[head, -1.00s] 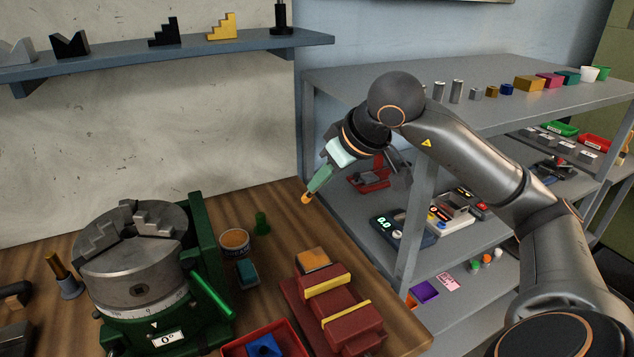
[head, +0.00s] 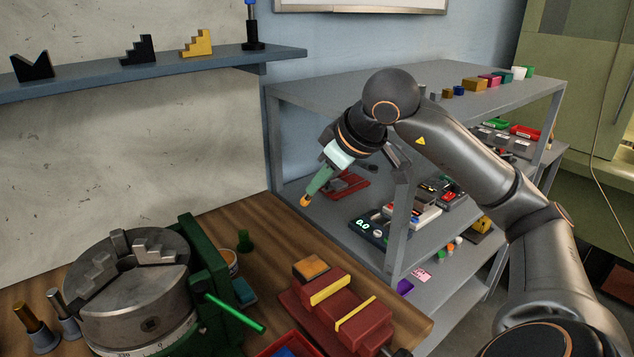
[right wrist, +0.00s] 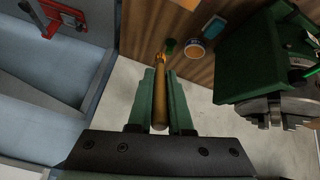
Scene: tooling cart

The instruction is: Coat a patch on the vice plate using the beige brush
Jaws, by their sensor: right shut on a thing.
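My right gripper (head: 317,184) is shut on a slim brush (head: 305,201), whose orange-brown end points down. In the right wrist view the brush (right wrist: 160,95) lies lengthwise between the green fingers (right wrist: 161,88). The red vice (head: 350,318) with yellow strips sits at the table's right end. The vice plate (head: 312,267), orange-brown on top, is at the vice's far end. The brush appears above and apart from it. A tin (head: 233,260) is mostly hidden behind a green plate; the wrist view shows the tin (right wrist: 195,50) with orange contents. My left gripper is out of view.
A large chuck (head: 135,298) with a green plate (head: 205,270) and lever (head: 236,314) fills the table's left. A green cylinder (head: 245,241) and teal block (head: 243,291) stand near the tin. A grey shelf rack (head: 300,97) stands behind my right arm.

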